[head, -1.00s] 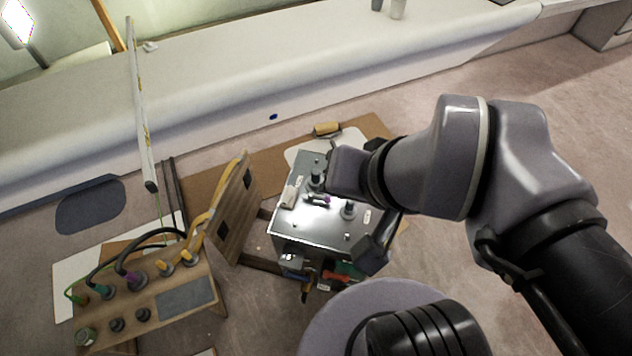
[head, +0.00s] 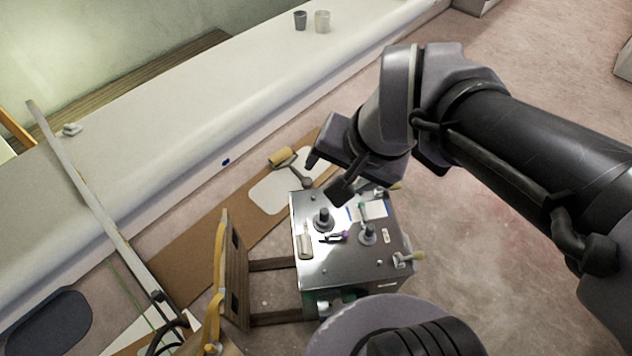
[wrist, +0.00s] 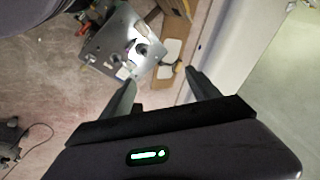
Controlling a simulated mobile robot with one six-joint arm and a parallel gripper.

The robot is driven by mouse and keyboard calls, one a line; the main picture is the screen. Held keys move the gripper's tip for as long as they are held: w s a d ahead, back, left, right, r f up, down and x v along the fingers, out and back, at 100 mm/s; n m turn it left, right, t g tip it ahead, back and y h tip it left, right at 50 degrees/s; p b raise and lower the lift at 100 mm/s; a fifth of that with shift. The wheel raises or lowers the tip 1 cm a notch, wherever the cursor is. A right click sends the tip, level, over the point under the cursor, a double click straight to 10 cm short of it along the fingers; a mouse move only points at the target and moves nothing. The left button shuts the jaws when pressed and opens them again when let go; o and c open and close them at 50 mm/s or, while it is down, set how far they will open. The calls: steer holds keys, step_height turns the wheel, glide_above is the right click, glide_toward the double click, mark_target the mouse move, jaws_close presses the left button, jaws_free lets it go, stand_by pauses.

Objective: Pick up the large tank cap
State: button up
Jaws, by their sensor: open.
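A metal tank box (head: 345,270) stands on the floor with two dark, round-based knobbed caps on its top. The left cap (head: 323,220) looks slightly larger than the right cap (head: 368,235); I cannot tell for sure which is the large tank cap. My gripper (head: 326,178) is open and empty, above the far edge of the box and apart from both caps. In the wrist view, the box top (wrist: 105,45) lies beyond and left of my open fingers (wrist: 160,78), with dark fittings on it too small to tell apart.
A small purple-tipped item (head: 336,237) and a pale brush-like item (head: 306,243) lie by the caps. A wooden panel (head: 232,270) stands left of the box. A roller (head: 281,156) lies on the brown board behind. A long white bench (head: 170,120) runs along the back.

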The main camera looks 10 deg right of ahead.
steer(key=w+d+f+m+g+p, duration=0.1)
steer(key=w+f, duration=0.2)
steer(key=w, duration=0.2)
steer(key=w+d+f+m+g, duration=0.1)
steer(key=w+f+m, duration=0.1)
steer(key=w, duration=0.3)
steer(key=m+g+h+p, duration=0.1)
steer(key=m+g+p, duration=0.1)
steer(key=m, duration=0.2)
glide_above(326, 212)
step_height(326, 212, down, 20)
steer(key=f, duration=0.1)
steer(key=shift+m+g, duration=0.4)
steer(key=shift+m, duration=0.1)
step_height(326, 212, down, 19)
steer(key=b, duration=0.4)
steer(key=f+b, duration=0.1)
steer(key=f, duration=0.1)
steer(key=f+b, duration=0.1)
steer(key=f, duration=0.1)
steer(key=f+b, duration=0.1)
steer(key=shift+w+a+f, duration=0.15)
steer(key=shift+w+f, duration=0.2)
steer(key=shift+f, duration=0.05)
steer(key=shift+r, duration=0.15)
steer(key=c, duration=1.5)
step_height(326, 212, up, 10)
steer(key=p, duration=0.4)
steer(key=shift+c, duration=0.2)
